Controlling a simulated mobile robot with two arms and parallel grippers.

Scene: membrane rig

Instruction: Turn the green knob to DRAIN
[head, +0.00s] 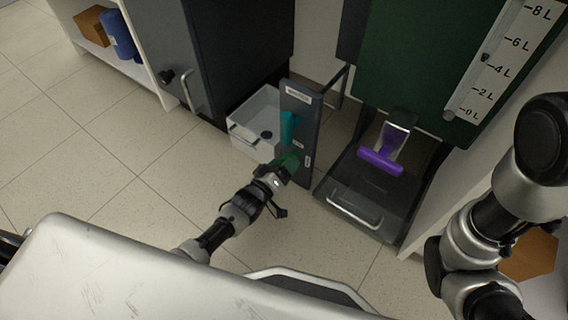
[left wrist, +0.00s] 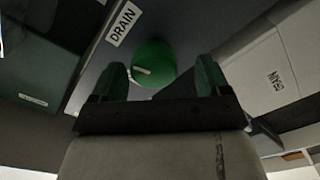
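The green knob (left wrist: 153,62) sits on a dark panel, with a white mark on its face pointing toward the left of the left wrist view. The DRAIN label (left wrist: 124,23) is above and left of it there. My left gripper (left wrist: 161,78) is open, with one green-tipped finger on each side of the knob; I cannot tell whether they touch it. In the head view, my left gripper (head: 284,169) is at the lower part of the upright grey panel (head: 300,105) and largely hides the knob. My right gripper is out of view; only its arm shows at the right.
A teal handle (head: 289,127) is higher on the same panel. A white bin (head: 258,112) stands left of the panel. A black tray (head: 370,196) and a purple-handled part (head: 380,162) are right of it. The floor in front is clear.

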